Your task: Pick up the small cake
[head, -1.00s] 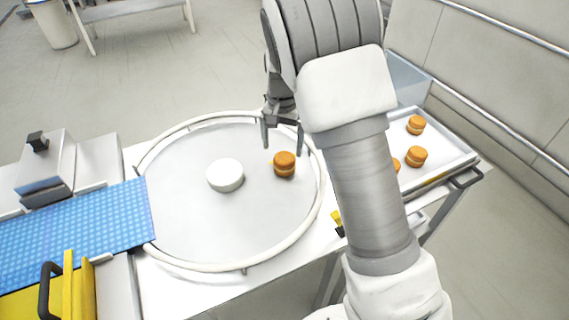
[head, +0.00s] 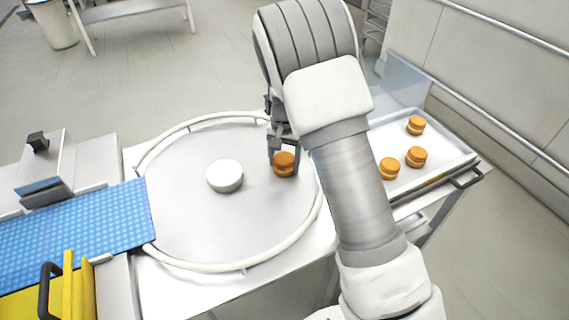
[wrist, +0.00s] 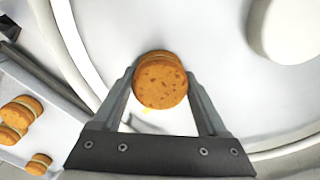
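The small cake (head: 285,168) is a round orange-brown sandwich with a pale middle layer. It sits upright on the right part of the round grey turntable (head: 200,225). My gripper (head: 284,155) is low over it and open, with one finger on each side. In the wrist view the cake (wrist: 160,82) lies between the two fingertips, with very little gap on either side. I cannot tell whether the fingers touch it. A white round piece (head: 225,176) sits left of the cake on the turntable.
A raised white rail (head: 140,240) rings the turntable. A tray (head: 440,150) at the right holds three similar cakes (head: 416,157). A blue conveyor belt (head: 80,225) and a yellow part (head: 70,290) stand at the left. The turntable's front and left areas are clear.

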